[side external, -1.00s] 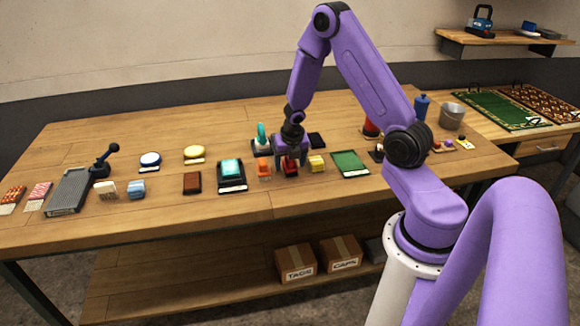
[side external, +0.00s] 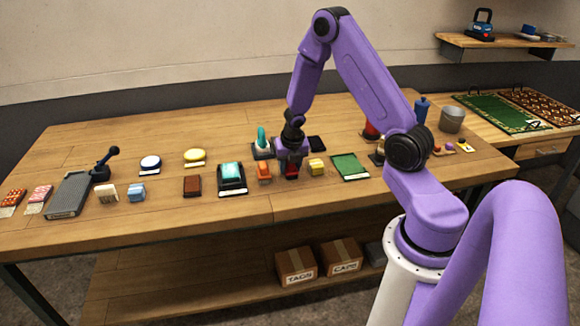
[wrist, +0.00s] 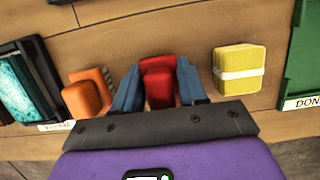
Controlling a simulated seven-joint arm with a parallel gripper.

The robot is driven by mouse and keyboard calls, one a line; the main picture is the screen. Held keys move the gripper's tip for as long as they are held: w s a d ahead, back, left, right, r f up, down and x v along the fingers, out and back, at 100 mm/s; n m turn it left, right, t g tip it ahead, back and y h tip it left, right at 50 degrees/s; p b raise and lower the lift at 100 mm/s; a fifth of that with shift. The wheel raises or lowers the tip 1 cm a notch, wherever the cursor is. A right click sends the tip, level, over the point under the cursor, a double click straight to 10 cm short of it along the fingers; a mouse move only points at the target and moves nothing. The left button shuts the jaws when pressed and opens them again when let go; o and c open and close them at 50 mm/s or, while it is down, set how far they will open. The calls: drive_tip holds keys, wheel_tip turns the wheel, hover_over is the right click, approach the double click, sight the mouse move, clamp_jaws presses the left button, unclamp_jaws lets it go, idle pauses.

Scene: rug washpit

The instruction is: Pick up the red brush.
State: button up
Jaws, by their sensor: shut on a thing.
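The red brush (wrist: 158,88) sits between the two blue-grey fingers of my gripper (wrist: 160,92) in the wrist view. My gripper is shut on it, with a finger on each side. In the side view the red brush (side external: 291,172) shows under my gripper (side external: 291,163), low at the tabletop. I cannot tell whether it still touches the table. Its lower part is partly hidden by the gripper.
An orange brush (wrist: 89,95) lies close on the left and a yellow block with a white band (wrist: 238,68) on the right. A teal item in a dark tray (side external: 231,174) and a green tray (side external: 350,166) lie farther out. The table's front is clear.

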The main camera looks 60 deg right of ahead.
drive_tip(key=shift+r, duration=0.1)
drive_tip(key=shift+r, duration=1.2)
drive_tip(key=s+a+r, duration=0.6)
drive_tip(key=s+r, duration=0.4)
drive_tip(key=s, duration=0.2)
drive_tip(key=shift+s, duration=0.35)
drive_tip(key=shift+r, duration=0.1)
